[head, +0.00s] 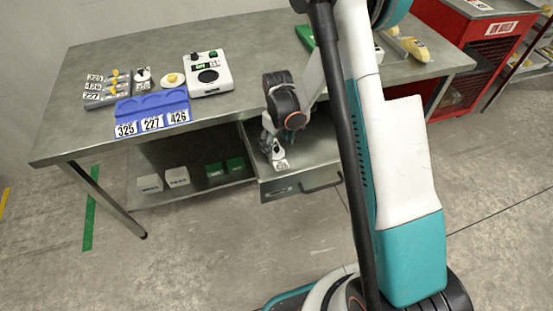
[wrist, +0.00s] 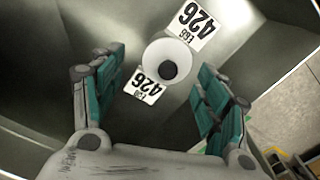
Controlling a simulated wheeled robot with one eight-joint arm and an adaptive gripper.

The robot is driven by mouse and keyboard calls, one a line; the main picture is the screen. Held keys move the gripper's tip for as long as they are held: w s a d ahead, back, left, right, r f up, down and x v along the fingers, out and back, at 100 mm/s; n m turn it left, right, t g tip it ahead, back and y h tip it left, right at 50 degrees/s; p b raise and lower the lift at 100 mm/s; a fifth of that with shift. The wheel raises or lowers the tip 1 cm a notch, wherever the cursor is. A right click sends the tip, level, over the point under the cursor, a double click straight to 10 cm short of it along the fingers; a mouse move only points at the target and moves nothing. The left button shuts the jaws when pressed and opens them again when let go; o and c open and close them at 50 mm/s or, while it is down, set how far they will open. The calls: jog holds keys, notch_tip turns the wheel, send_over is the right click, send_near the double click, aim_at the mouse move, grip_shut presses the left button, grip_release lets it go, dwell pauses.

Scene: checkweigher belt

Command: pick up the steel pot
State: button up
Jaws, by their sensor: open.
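A round pale pot with a dark round centre (wrist: 167,62), which looks to be the steel pot, stands in the open drawer (head: 318,178). It has a tag reading 426 (wrist: 142,85) on its near side in the wrist view. In the head view the pot (head: 278,155) shows small below my gripper, partly hidden by it. My gripper (head: 272,146) reaches down into the drawer. Its teal-padded fingers are open, one on each side of the pot in the wrist view, with gaps to both. I cannot tell how far the fingertips are above the drawer floor.
A 426 card (wrist: 193,24) lies beside the pot. On the steel table (head: 130,55) are a blue tray (head: 152,105) with number labels, a white weighing device (head: 208,74), and several small labelled items. Boxes (head: 177,177) sit on the shelf below. The drawer walls surround my gripper.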

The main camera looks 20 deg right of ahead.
aim_at(277, 157)
jog(key=f+b, duration=0.1)
jog(key=f, duration=0.1)
jog(key=f+b, duration=0.1)
jog(key=f, duration=0.2)
jog(key=shift+a+f+b, duration=0.3)
jog(key=shift+a+b, duration=0.1)
jog(key=shift+r, duration=0.1)
jog(key=c, duration=1.2)
